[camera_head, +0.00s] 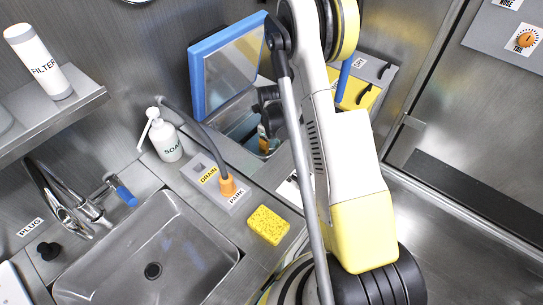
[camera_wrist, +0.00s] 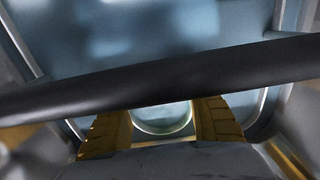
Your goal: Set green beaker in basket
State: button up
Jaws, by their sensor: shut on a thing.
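My gripper (camera_head: 263,132) reaches down into an open basin (camera_head: 241,127) under a raised blue-framed lid (camera_head: 228,70). In the wrist view its two ridged, yellow-brown fingers (camera_wrist: 163,116) are shut on a clear round rim (camera_wrist: 162,131), which looks like the beaker. Its green colour does not show clearly. A dark bar crosses the wrist view in front and hides part of the fingers and the beaker. Pale blue-grey surfaces lie beyond. In the head view my arm covers much of the basin, and I cannot make out a basket.
A sink (camera_head: 150,265) with a tap lies at lower left. A soap bottle (camera_head: 164,140), a drain and park holder (camera_head: 215,182) with a hose, and a yellow sponge (camera_head: 268,226) stand near the basin. Grey and yellow drawers (camera_head: 372,72) are behind my arm.

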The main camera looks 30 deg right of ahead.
jog(key=shift+f, duration=0.55)
jog(key=shift+f, duration=0.15)
jog(key=o, duration=1.1)
jog(key=shift+c, duration=0.2)
